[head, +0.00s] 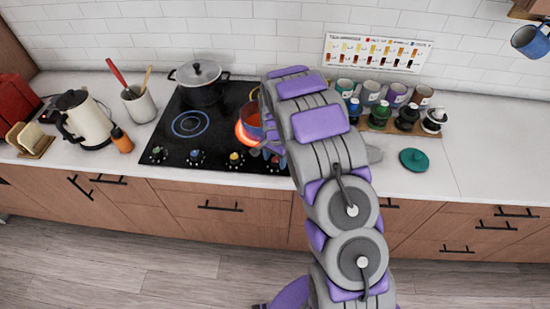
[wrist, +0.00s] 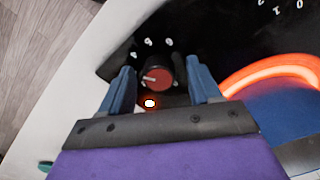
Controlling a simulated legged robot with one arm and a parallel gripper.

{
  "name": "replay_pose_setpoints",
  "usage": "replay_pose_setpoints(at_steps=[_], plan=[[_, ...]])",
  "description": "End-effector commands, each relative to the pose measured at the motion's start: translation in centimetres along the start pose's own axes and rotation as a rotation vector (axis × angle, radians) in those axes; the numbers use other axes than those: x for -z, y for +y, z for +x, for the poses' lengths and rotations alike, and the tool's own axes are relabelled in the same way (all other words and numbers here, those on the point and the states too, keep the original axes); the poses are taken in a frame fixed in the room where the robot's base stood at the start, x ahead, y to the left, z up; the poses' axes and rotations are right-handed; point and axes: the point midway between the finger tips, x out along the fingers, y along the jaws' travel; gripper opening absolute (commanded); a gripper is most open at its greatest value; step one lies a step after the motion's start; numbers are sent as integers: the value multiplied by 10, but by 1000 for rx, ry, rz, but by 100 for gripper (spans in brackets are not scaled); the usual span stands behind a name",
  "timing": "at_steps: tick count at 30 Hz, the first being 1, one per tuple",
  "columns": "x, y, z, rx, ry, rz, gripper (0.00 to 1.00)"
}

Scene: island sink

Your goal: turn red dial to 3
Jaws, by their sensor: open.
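The red dial (wrist: 158,77) is in the wrist view, on the black cooktop's edge, with a pale pointer line on its face and white digits partly seen beside it. The pointer's number cannot be read. My gripper (wrist: 162,82) is open, with one blue finger on each side of the dial. Whether the fingers touch it cannot be told. In the head view, my gripper (head: 270,146) is over the cooktop's front right, and my arm hides most of that corner.
Green, blue and yellow dials (head: 236,158) line the cooktop (head: 215,135) to the left. A lidded pot (head: 199,80) stands at the back.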

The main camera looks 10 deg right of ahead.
Motion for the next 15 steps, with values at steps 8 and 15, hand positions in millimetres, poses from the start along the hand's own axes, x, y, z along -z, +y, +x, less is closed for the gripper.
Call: replay_pose_setpoints(at_steps=[8, 15], plan=[[1, 0, -4, 1, 1, 0, 62], [2, -2, -42, 6, 7, 0, 62]])
